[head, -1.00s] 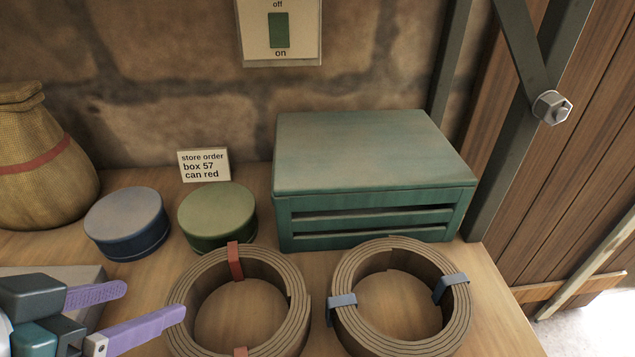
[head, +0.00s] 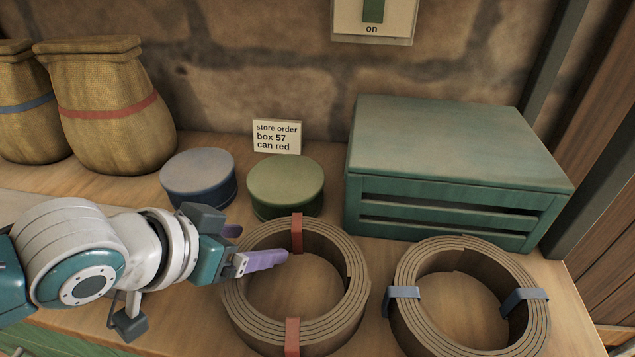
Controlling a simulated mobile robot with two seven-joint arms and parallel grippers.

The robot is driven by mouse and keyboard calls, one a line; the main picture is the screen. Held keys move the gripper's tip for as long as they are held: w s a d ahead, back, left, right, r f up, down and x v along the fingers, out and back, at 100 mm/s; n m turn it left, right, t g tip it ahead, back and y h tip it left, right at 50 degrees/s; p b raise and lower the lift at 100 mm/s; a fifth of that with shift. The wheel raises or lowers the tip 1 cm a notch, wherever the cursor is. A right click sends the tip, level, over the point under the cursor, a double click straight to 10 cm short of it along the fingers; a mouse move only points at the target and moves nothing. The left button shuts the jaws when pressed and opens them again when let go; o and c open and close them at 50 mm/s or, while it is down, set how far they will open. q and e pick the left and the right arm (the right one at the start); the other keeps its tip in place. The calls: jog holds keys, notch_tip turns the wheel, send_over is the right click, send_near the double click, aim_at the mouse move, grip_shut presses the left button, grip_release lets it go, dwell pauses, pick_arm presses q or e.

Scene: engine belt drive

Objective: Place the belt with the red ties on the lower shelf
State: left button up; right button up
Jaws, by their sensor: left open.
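The belt with the red ties (head: 350,295) is a coiled brown ring lying on the wooden bench, with one red tie at its far side and one at its near side. My left gripper (head: 262,243) is open and empty at the belt's far left rim. One purple finger reaches over the rim towards the coil's opening; the other is partly hidden behind the hand. I cannot tell whether they touch the belt. My right gripper is not in view. No lower shelf can be made out.
A second coiled belt with blue ties (head: 530,325) lies to the right. Behind are a green slatted box (head: 450,145), a green can (head: 286,182), a blue can (head: 198,175), a note card (head: 277,137) and two sacks (head: 110,110). A wall switch (head: 373,18) is above.

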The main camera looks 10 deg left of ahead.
pick_arm(q)
grip_shut()
dwell(0.6)
jog(key=shift+r, duration=0.1)
